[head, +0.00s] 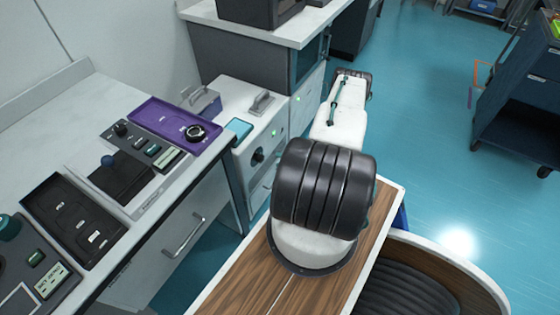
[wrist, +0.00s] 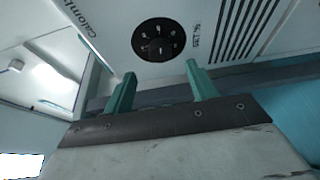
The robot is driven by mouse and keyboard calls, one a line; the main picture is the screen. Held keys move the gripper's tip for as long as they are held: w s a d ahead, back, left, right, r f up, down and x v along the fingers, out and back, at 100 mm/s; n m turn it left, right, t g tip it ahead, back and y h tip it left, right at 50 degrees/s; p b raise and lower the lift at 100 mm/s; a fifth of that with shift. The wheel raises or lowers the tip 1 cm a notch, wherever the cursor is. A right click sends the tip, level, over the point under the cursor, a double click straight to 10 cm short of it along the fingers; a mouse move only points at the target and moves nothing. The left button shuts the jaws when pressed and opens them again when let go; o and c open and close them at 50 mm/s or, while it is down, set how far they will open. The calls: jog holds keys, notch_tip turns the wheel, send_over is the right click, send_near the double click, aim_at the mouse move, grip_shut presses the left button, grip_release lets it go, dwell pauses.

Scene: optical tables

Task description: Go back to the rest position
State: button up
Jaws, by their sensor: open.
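My gripper (wrist: 161,69) shows in the wrist view as two teal fingers standing well apart. Nothing is between them. Beyond the fingers is the white front of an instrument with a black dial (wrist: 158,40) and dark vent slots; I cannot tell the exact gap to it. In the head view my white and black arm reaches up and away from my wooden-topped base, to the right of the white instrument box (head: 255,135). I cannot make out the fingers clearly there.
The left bench holds a purple tray (head: 160,121), a black tray (head: 72,222) and a dark control panel (head: 142,150). A grey handled block (head: 262,103) sits on the instrument box. A dark blue cart (head: 522,95) stands at the right. The teal floor between is open.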

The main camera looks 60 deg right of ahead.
dwell(0.4)
jog(key=s+a+n+g+y, duration=0.2)
jog(key=a+n, duration=0.3)
jog(key=n, duration=0.1)
jog(key=w+a+r+n+g, duration=0.1)
jog(key=a+r+n+g, duration=0.35)
jog(key=r+n, duration=0.65)
jog(key=w+a+r+n+g, duration=0.1)
jog(key=a+r+n+g, duration=0.35)
jog(key=r, duration=0.95)
jog(key=w+a+r+n+g, duration=0.1)
jog(key=a+r+n+g, duration=0.1)
jog(key=r+n+g, duration=0.75)
jog(key=s+a+r+n+t+h, duration=0.2)
jog(key=s+a+r+n+h, duration=0.1)
jog(key=r, duration=0.6)
jog(key=s+a+r+n+t+h, duration=0.2)
jog(key=s+a+r+n+h, duration=0.1)
jog(key=s+a+r+n, duration=0.3)
jog(key=s+a+r+n+t+h, duration=0.2)
jog(key=s+a+r+n+h, duration=0.2)
jog(key=a+r+n, duration=0.4)
jog(key=a+r, duration=0.3)
jog(key=r, duration=0.2)
jog(key=shift+s, duration=0.25)
